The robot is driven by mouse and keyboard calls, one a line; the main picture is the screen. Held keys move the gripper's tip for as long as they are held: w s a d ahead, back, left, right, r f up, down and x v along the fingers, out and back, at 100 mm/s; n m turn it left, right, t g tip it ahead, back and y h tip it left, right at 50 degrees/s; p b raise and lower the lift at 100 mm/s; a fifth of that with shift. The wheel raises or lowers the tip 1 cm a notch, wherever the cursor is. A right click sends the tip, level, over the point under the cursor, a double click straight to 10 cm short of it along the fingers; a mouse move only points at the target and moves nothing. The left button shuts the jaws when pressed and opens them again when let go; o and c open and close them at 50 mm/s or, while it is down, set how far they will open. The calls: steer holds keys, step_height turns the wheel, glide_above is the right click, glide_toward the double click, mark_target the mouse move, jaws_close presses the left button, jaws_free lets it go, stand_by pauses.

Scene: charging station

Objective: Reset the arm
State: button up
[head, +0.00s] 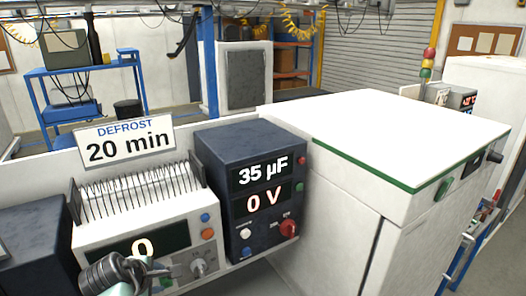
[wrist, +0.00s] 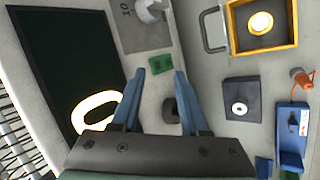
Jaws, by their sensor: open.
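My gripper (wrist: 159,74) shows in the wrist view with two blue fingers apart and nothing between them. In the head view my dark wrist (head: 115,272) is low at the left, in front of the white finned unit (head: 105,232), whose display reads 0. That display (wrist: 75,60) also fills the left of the wrist view. Whether the fingers touch anything beneath them cannot be told.
A dark meter (head: 215,175) reading 35 µF and 0 V stands right of the finned unit. A DEFROST 20 min sign (head: 127,141) stands behind. A large white cabinet (head: 345,195) is at right. The wrist view shows a yellow-framed box (wrist: 233,42) and a blue box (wrist: 291,150).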

steer(key=d+r+m+t+y, duration=0.1)
steer(key=d+r+m+t, duration=0.4)
steer(key=d+r+m, duration=0.95)
steer(key=s+d+r+m+t+h, duration=0.1)
steer(key=s+d+r+m+t, duration=0.2)
steer(key=d+r, duration=0.4)
steer(key=s+d+r+m+t+h, duration=0.1)
steer(key=s+d+r+m+t, duration=0.1)
steer(key=s+d+r, duration=0.45)
steer(key=s+a+r+t+b, duration=0.2)
steer(key=s+r+t+b, duration=0.7)
steer(key=b, duration=0.8)
steer(key=shift+s+r+t, duration=0.2)
steer(key=shift+s+t, duration=0.2)
steer(key=shift+s, duration=0.4)
steer(key=shift+a, duration=0.1)
